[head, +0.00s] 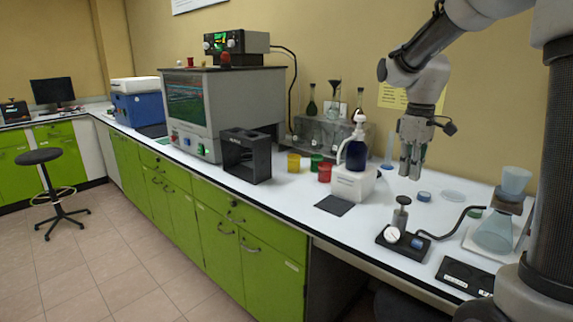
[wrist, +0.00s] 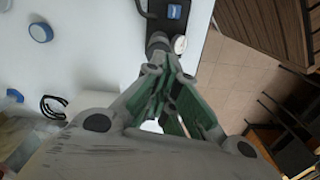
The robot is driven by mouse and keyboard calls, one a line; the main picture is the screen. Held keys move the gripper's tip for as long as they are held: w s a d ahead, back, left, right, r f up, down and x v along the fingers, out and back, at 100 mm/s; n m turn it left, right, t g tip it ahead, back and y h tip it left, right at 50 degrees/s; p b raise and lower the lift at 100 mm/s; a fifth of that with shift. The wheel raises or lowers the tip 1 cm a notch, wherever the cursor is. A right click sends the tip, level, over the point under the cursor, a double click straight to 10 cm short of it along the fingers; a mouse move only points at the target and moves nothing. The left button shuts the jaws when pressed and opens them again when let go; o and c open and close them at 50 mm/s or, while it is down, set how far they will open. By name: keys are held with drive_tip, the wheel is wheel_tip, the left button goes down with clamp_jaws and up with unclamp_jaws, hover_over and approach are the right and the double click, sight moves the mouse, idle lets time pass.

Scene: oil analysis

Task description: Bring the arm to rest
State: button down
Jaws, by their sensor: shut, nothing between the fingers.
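My gripper (head: 408,172) hangs pointing down over the right part of the white bench (head: 280,190) in the head view. Its fingers are shut with nothing between them. In the wrist view my gripper (wrist: 160,68) shows its closed fingers, with the bench surface on the left and the floor on the right. My arm comes in from the upper right of the head view. The gripper is above the bench top and apart from the things on it.
Below the gripper stands a small device with a gauge (head: 391,233). A flask (head: 494,232) and a black scale panel (head: 464,276) are to the right. A stool (head: 40,157) stands on the floor.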

drive_tip(key=s+r+m+t, duration=0.1)
drive_tip(key=s+m+t, duration=0.1)
drive_tip(key=s, duration=0.9)
drive_tip(key=s+r+m+t, duration=0.2)
drive_tip(key=s+m, duration=0.2)
drive_tip(key=s, duration=0.8)
drive_tip(key=shift+s+d+m, duration=0.2)
drive_tip(key=shift+d+m, duration=0.2)
